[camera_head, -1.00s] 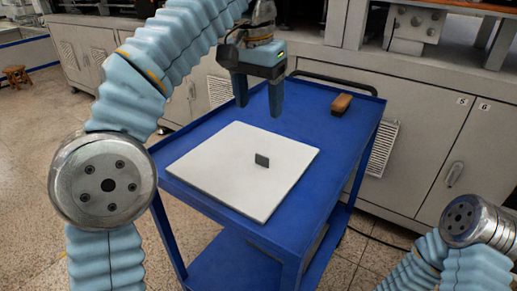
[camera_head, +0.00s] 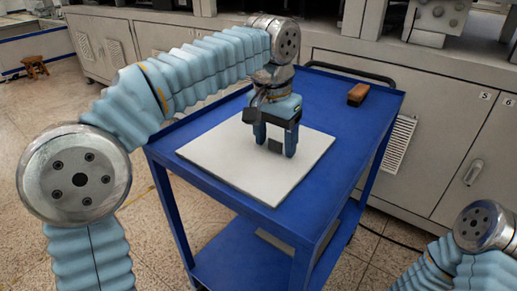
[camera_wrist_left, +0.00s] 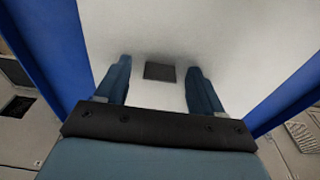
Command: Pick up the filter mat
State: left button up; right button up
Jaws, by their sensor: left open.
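The filter mat (camera_head: 225,160) is a white square slab lying flat on the blue cart top; it fills much of the left wrist view (camera_wrist_left: 235,35). A small dark grey tab (camera_head: 274,145) stands near its middle and also shows in the left wrist view (camera_wrist_left: 160,71). My left gripper (camera_head: 275,150) points down over the mat, open, with one finger on each side of the tab. In the left wrist view, gaps show between the tab and both fingers (camera_wrist_left: 160,66). Whether the fingertips touch the mat I cannot tell. My right gripper is out of view.
The blue cart (camera_head: 330,115) has a raised rim, a black handle (camera_head: 350,72) at the back and a lower shelf. A brown brush-like block (camera_head: 358,94) lies at its back right. Grey cabinets (camera_head: 440,130) stand behind. The cart's right side is mostly clear.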

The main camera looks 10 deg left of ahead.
pick_arm(q)
jog(key=c, duration=1.1)
